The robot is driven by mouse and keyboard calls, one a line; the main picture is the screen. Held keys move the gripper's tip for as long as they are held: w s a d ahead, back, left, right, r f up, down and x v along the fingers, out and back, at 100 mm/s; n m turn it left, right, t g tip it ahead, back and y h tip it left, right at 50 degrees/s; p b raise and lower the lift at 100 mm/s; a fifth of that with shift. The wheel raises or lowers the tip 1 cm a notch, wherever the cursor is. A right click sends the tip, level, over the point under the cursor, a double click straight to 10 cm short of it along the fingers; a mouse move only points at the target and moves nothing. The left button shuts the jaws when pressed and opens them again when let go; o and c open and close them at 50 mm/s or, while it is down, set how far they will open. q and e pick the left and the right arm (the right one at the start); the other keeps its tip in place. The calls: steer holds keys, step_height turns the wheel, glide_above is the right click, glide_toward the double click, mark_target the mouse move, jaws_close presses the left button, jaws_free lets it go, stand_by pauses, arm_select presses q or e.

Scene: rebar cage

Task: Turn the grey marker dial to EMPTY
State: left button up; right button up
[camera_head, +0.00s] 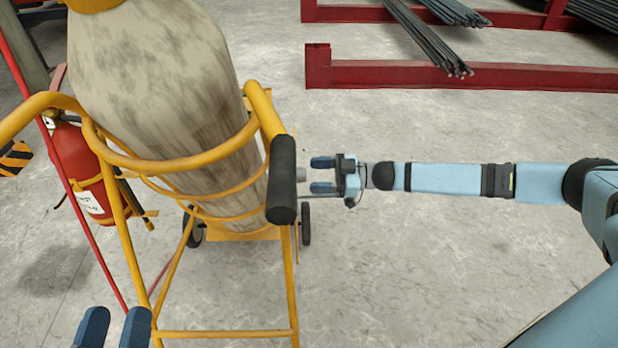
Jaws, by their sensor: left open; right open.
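A small grey round part (301,174), which looks like the marker dial, shows just right of the trolley's black handle grip (282,180). The grip partly hides it, and I cannot read any lettering or see where it points. My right gripper (322,175) comes in from the right with its two blue fingers open, one above and one below the level of the grey part. The fingertips are close to the grey part; I cannot tell whether they touch it. My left gripper (116,324) is open at the bottom left edge, with only its blue fingertips in view, well away from the dial.
A yellow trolley (170,163) carries a large stained gas cylinder (165,95). A red fire extinguisher (92,185) hangs at its left. Red racks (450,76) with steel bars (425,38) stand at the back. The concrete floor at right is clear.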

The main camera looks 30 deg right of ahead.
mark_target(302, 175)
arm_select(q)
steer(key=shift+w+f, duration=0.1)
steer(key=shift+f, duration=0.4)
arm_select(e)
steer(key=x, duration=0.2)
steer(key=shift+w+a, duration=0.1)
steer(key=shift+a, duration=0.15)
steer(key=c, duration=0.9)
arm_select(q)
steer(key=shift+r, duration=0.15)
